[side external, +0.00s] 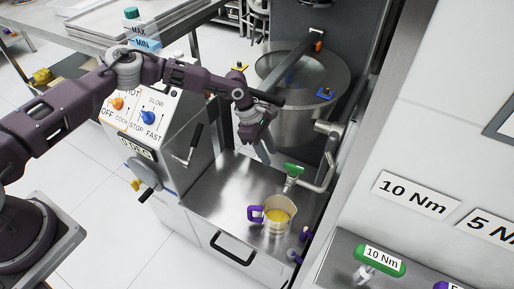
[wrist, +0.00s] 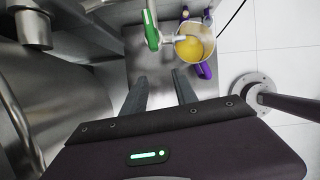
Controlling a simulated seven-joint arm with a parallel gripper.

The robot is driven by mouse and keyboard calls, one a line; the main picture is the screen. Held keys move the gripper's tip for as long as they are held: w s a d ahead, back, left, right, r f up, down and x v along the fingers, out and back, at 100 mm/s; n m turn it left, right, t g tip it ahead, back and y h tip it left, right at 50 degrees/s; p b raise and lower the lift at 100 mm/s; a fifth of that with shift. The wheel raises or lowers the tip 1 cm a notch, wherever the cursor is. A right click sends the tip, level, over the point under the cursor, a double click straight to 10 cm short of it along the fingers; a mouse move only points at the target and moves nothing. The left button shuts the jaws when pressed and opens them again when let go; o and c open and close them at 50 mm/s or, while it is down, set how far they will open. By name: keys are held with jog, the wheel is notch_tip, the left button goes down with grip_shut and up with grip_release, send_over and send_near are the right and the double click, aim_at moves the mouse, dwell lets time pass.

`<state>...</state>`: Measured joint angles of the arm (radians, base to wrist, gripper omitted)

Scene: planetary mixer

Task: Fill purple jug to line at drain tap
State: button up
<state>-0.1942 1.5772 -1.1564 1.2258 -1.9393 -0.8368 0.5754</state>
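The jug (side external: 279,226), pale with a purple handle (side external: 255,214), stands upright on the steel surface. It holds yellow liquid (side external: 277,216). The wrist view shows the jug (wrist: 208,52) and its liquid (wrist: 190,46) from above, with the tap's spout over its rim. I cannot make out a fill line or a stream. The drain tap has a green handle (side external: 293,171), also in the wrist view (wrist: 151,30). My gripper (side external: 262,154) is open and empty, above the steel surface, apart from the tap handle and jug. In the wrist view its fingers (wrist: 161,84) are spread.
The large mixing bowl (side external: 300,122) stands behind. A control box (side external: 150,118) with orange and blue knobs is at left. Small purple-capped fittings (side external: 304,234) sit right of the jug. A green "10 Nm" handle (side external: 381,260) is at lower right. The steel surface (side external: 222,190) left of the jug is clear.

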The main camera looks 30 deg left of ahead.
jog(key=a, duration=0.4)
jog(key=shift+s+a, duration=0.25)
